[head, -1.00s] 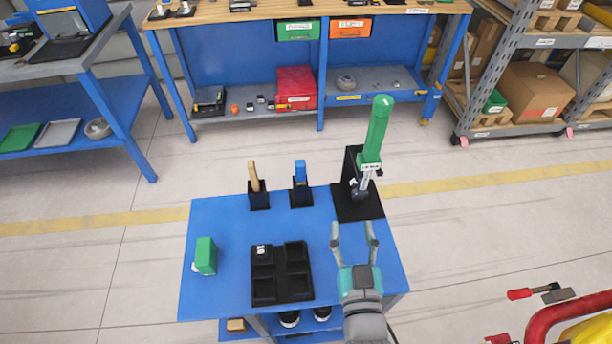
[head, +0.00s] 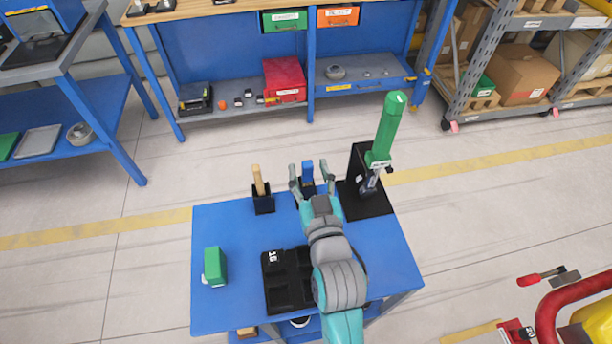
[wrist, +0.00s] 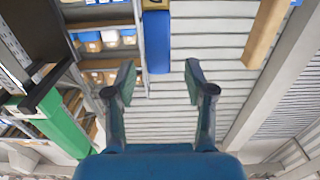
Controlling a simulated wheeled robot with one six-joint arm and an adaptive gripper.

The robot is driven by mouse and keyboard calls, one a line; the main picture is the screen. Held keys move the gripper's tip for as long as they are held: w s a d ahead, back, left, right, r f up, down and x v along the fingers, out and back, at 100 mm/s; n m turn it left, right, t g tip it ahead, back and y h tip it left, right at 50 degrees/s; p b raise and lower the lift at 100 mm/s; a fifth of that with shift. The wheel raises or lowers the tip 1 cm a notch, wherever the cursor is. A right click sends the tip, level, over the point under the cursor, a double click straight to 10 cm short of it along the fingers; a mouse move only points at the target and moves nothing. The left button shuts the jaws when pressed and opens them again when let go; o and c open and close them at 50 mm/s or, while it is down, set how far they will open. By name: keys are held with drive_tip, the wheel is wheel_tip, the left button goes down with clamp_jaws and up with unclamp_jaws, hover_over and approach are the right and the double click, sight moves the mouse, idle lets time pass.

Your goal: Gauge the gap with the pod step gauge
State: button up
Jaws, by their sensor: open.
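My gripper (head: 309,178) is open and empty above the back of the blue table (head: 230,300). A blue-handled tool (head: 308,170) stands upright in a small black holder just beyond my fingertips. In the wrist view the blue handle (wrist: 157,42) lies ahead, roughly in line with the space between the fingers (wrist: 160,80), and apart from them. A wooden-handled tool (head: 258,180) stands in another black holder to the left. A tall green piece (head: 388,130) with a grey labelled part leans at a black stand (head: 358,165) on the right. I cannot tell which one is the pod step gauge.
A black compartment tray (head: 272,285) marked 16 lies at the table's front, partly hidden by my arm. A green block (head: 216,266) is at the left. The table's left middle is clear. A red curved rail (head: 560,310) is at lower right; a workbench (head: 230,15) stands behind.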

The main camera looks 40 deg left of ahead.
drive_tip(key=shift+x, duration=1.5)
clamp_jaws()
wheel_tip(320, 180, up, 10)
drive_tip(key=shift+d+r, duration=0.1)
